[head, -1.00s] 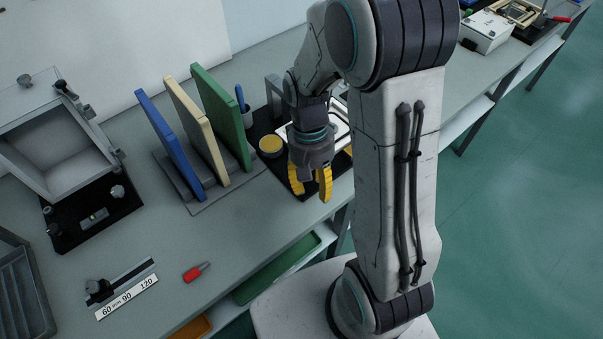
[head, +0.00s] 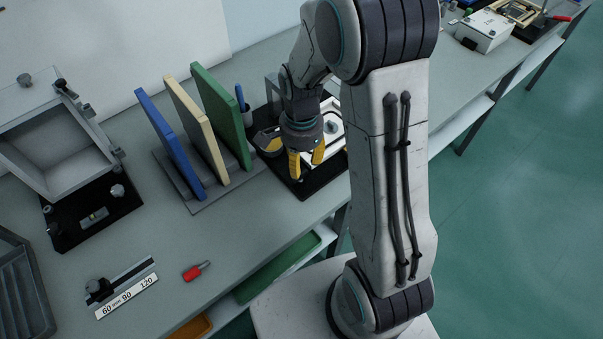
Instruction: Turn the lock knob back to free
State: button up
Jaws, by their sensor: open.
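My gripper (head: 306,166) has yellow fingers that point down, apart and with nothing seen between them. It hangs over the front part of a black base plate (head: 325,178). A white panel (head: 338,145) with a grey round part (head: 331,127) stands on this plate, behind and right of the fingers. My gripper and arm hide part of the fixture. I cannot make out for sure which part is the lock knob, or whether the fingertips touch anything.
Blue (head: 168,140), cream (head: 198,125) and green (head: 222,112) boards stand in a rack left of my gripper. The bench front between is clear.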

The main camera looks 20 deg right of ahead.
aim_at(301, 175)
jog(key=shift+f, duration=3)
jog(key=shift+c, duration=0.4)
grip_shut()
